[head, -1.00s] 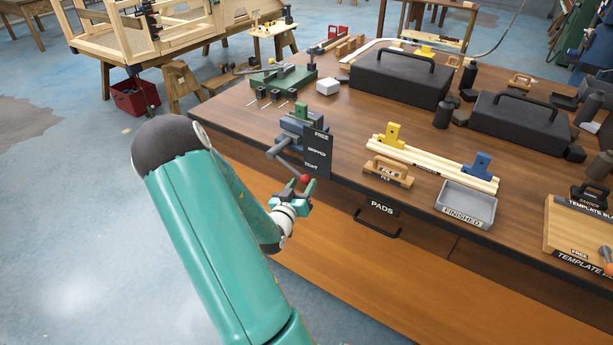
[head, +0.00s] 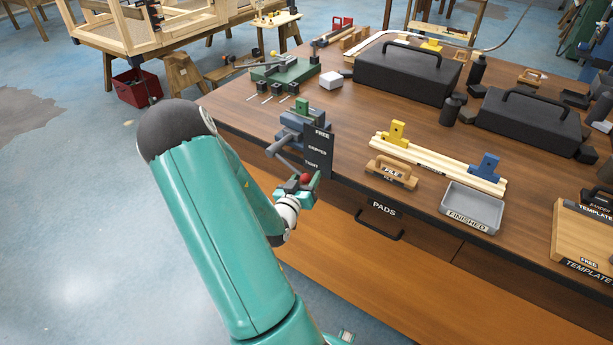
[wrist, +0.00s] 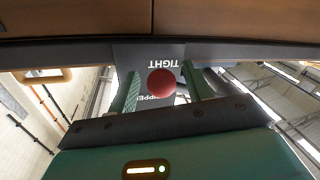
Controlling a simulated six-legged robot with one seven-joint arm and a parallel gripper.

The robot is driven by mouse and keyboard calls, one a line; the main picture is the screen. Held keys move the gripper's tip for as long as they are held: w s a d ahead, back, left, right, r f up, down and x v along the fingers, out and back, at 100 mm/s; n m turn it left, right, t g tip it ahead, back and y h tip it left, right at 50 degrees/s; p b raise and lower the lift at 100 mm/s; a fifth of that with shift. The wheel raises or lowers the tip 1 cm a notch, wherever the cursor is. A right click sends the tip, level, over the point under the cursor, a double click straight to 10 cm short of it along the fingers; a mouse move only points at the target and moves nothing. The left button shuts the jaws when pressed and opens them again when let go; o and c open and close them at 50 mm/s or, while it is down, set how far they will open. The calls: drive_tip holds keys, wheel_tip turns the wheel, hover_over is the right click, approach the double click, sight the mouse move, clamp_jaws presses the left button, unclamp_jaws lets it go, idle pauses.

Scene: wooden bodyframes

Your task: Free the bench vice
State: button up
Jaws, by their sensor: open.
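The bench vice (head: 300,131) is blue-grey and sits at the bench's front edge. Its dark handle bar (head: 284,160) slants down to a red ball (head: 305,178). A dark plate (head: 318,152) beside it reads FREE, GRIPPED and TIGHT from top to bottom; the ball is below TIGHT. My teal gripper (head: 303,186) is open at the ball. In the wrist view the red ball (wrist: 162,83) shows between the two green fingers (wrist: 160,92), with gaps at both sides. Contact with the ball cannot be made out.
The PADS drawer handle (head: 380,224) sticks out from the bench front, right of my gripper. A file block (head: 391,173), wooden strips with clamps (head: 440,163) and a FINISHED tray (head: 472,207) lie on the bench top. Open floor lies left of the bench.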

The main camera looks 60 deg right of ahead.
drive_tip(key=shift+w+d+f, duration=0.1)
drive_tip(key=shift+d+f, duration=0.05)
drive_tip(key=shift+c, duration=1.3)
clamp_jaws()
